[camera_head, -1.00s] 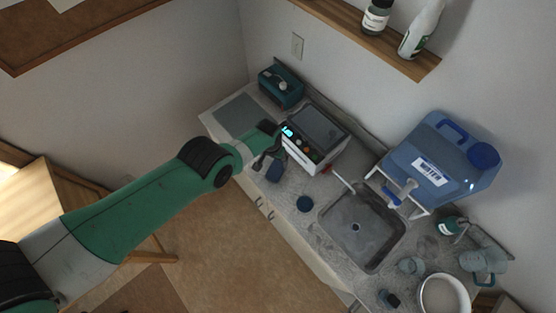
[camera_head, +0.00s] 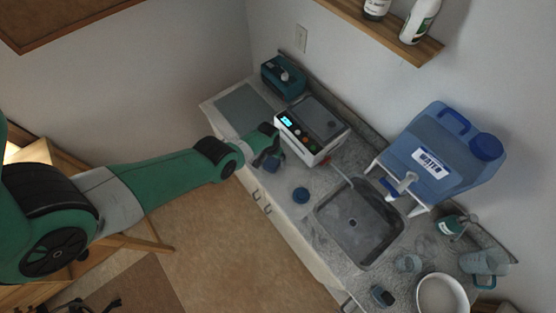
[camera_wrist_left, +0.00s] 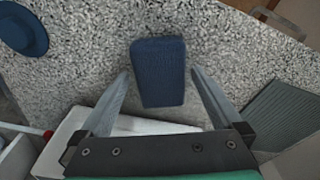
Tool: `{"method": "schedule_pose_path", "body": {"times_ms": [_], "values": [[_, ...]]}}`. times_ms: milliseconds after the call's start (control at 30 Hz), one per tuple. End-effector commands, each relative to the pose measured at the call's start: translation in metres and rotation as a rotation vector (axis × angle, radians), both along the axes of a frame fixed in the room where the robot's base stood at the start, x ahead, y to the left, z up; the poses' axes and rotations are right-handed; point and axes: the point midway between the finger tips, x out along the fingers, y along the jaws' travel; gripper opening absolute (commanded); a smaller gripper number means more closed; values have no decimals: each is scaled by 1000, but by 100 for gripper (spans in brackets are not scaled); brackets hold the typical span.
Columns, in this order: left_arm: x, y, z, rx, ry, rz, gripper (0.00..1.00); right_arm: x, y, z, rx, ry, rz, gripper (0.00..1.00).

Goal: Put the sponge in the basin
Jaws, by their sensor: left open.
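The sponge (camera_wrist_left: 160,55) is a dark blue block on the speckled counter in the wrist view. In the head view it (camera_head: 276,163) shows only in part at my left gripper, near the counter's front edge. My left gripper (camera_head: 266,160) is open, with its two fingers on either side of the sponge's near part in the wrist view (camera_wrist_left: 160,76). Gaps show between fingers and sponge. The basin (camera_head: 358,237) is a grey metal sink set into the counter, right of the gripper, and looks empty. My right gripper is not in view.
A white device with a lit display (camera_head: 310,130) stands just behind the left gripper. A small round blue item (camera_head: 301,195) lies between sponge and basin. A big blue water container (camera_head: 440,155) stands behind the basin. A cup (camera_head: 408,263) and white bowl (camera_head: 442,295) are to its right.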

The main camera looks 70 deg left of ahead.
Motion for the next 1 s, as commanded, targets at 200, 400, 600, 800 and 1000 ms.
{"method": "schedule_pose_path", "body": {"times_ms": [200,400,600,800,1000], "values": [[1,1,-6,1,-1,0,100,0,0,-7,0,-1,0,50],[1,1,-6,1,-1,0,77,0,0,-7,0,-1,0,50],[1,1,-6,1,-1,0,41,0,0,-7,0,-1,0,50],[1,1,-6,1,-1,0,13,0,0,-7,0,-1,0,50],[1,1,-5,1,-1,0,13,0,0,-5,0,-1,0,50]]}}
